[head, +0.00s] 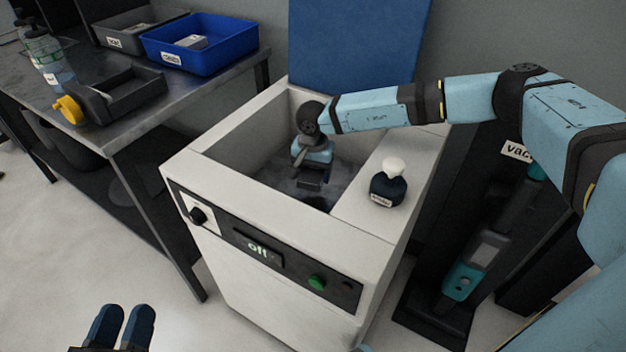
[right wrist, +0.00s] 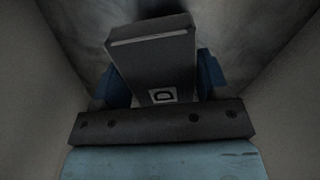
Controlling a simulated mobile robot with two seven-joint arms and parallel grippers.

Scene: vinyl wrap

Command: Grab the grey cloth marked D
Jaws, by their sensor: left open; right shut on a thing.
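The dark grey cloth block marked D (right wrist: 160,68) is between the blue fingers of my right gripper (right wrist: 165,85) in the right wrist view, with the D label facing the camera. My right gripper is shut on it. In the head view my right gripper (head: 312,180) reaches down inside the open white machine (head: 190,165), and the dark block shows only faintly beneath it. My left gripper (head: 122,325) is open and empty at the lower left, over the floor.
The machine's panel reads "off" and has a green button (head: 317,282). A dark bottle (head: 388,184) stands on its right rim. A blue lid (head: 358,45) stands behind. The table at left holds a blue bin (head: 200,50), a grey tray (head: 125,92) and spray bottles (head: 50,60).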

